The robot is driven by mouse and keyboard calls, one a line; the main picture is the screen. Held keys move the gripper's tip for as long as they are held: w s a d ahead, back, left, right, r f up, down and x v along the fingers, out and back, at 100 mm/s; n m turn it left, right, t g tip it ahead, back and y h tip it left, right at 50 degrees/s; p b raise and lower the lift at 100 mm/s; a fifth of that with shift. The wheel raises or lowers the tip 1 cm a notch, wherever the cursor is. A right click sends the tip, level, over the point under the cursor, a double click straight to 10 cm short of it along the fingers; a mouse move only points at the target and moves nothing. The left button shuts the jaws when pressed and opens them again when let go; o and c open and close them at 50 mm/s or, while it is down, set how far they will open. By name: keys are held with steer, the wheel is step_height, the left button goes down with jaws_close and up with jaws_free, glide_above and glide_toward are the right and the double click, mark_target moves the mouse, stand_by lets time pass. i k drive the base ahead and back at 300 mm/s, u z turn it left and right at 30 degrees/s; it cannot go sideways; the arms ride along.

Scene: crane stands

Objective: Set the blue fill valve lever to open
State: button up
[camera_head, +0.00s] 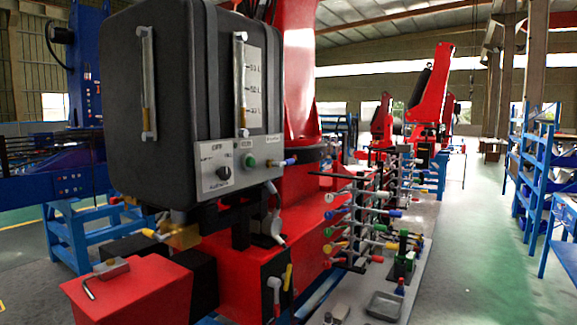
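A large black tank (118,85) stands at the left with a light grey control panel (214,180) low on its front. A lever with a blue grip (289,162) sticks out to the right from the panel's right end, roughly level. It looks like the blue fill valve lever; its open and closed marks are too small to read. A green button (249,162) sits to its left, and a black selector knob (223,173) sits lower left. My gripper is not in view, and nothing is seen touching the lever.
A red crane base (140,290) stands below the tank. A yellow-tipped lever (154,234) juts out under the tank. A rack of several colour-tipped levers (352,228) and a grey tray (384,305) stand right of it. The green floor (480,235) at right is clear.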

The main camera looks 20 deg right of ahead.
mark_target(287, 161)
steer(key=i, duration=0.85)
steer(key=u, duration=0.05)
